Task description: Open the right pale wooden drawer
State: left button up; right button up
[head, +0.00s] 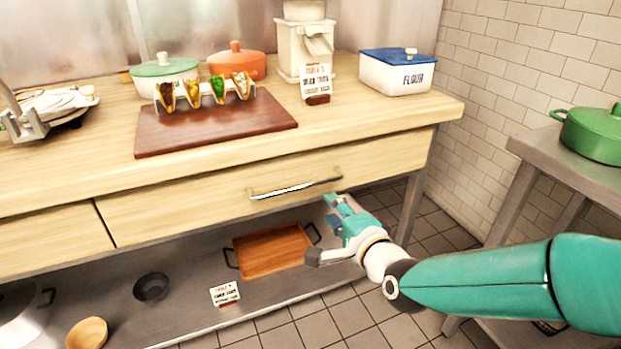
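The right pale wooden drawer (200,205) is the wide front under the pale countertop. It looks closed, its front in line with the counter frame. Its metal bar handle (295,188) runs across the middle of the front. My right gripper (322,228) is in front of the drawer, just below and to the right of the handle, and looks apart from it. Its fingers are spread and nothing shows between them. My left gripper is not in this view.
A taco rack stands on a brown board (160,140) on the counter (350,120). Below the drawer, a lower shelf (200,270) holds a wooden tray (270,252) and a bowl (86,333). A steel table (560,165) with a green pot (595,135) stands at right.

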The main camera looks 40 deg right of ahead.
aim_at(308, 186)
jog(key=p+x, duration=0.3)
jog(key=x, duration=1)
jog(key=shift+w+f, duration=0.1)
jog(key=shift+w, duration=0.1)
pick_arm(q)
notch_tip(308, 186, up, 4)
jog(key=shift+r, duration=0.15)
pick_arm(e)
grip_shut()
